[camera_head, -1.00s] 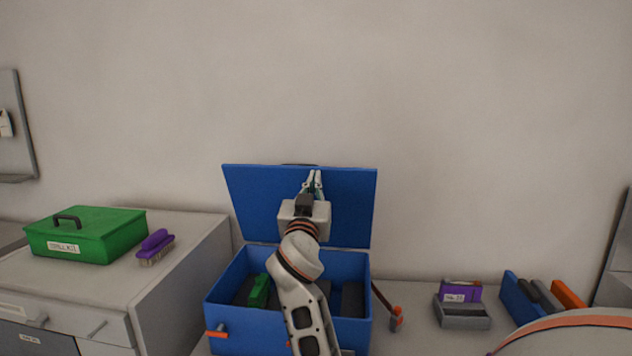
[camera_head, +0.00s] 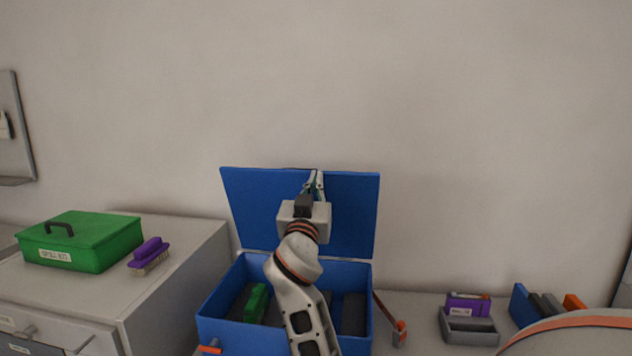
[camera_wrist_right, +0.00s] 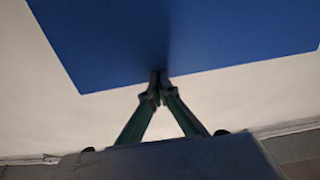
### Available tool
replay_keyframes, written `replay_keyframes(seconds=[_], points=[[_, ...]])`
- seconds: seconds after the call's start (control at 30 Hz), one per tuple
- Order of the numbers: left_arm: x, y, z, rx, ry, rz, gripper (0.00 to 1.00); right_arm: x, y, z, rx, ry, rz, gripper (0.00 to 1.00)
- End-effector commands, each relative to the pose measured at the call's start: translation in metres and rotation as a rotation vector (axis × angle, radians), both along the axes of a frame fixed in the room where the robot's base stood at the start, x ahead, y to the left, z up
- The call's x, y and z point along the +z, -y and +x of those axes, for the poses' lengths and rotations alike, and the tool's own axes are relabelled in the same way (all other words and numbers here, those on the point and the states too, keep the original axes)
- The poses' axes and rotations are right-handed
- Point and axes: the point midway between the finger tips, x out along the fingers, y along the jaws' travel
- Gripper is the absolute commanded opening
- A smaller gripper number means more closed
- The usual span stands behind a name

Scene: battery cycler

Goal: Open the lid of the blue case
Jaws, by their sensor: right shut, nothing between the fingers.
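The blue case (camera_head: 222,318) stands on the counter with its lid (camera_head: 252,200) raised upright at the back, near the wall. Inside lie a green block (camera_head: 257,301) and several dark grey pieces. My right gripper (camera_head: 315,174) is in front of the lid's inner face, close to its top edge. In the right wrist view the lid (camera_wrist_right: 110,40) fills the upper middle, and my right gripper (camera_wrist_right: 156,78) has its fingertips together at the lid's edge, with nothing between them. Whether they touch the lid is unclear. My left gripper is out of view.
A green spill kit box (camera_head: 85,240) and a purple brush (camera_head: 149,254) sit on the cabinet at left. An orange-ended tool (camera_head: 399,333), a grey tray (camera_head: 468,328) with a purple box (camera_head: 468,303), and upright coloured binders (camera_head: 540,305) are at right.

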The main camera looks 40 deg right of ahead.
Motion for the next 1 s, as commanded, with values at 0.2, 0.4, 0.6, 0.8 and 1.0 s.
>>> replay_keyframes(seconds=[0.2,0.4,0.6,0.8,1.0], points=[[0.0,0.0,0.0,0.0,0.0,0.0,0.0,0.003,0.006,0.005,-0.001,0.0,0.0,0.0],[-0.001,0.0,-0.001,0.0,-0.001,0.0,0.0,0.019,0.039,0.033,-0.002,0.004,0.002,0.0],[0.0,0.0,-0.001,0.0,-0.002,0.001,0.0,0.033,0.08,0.068,-0.002,-0.009,0.018,0.0],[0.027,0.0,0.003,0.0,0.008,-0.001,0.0,0.035,0.097,0.082,0.0,-0.057,0.071,0.0],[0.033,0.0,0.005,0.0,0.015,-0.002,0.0,0.03,0.101,0.086,0.0,-0.073,0.086,0.0]])
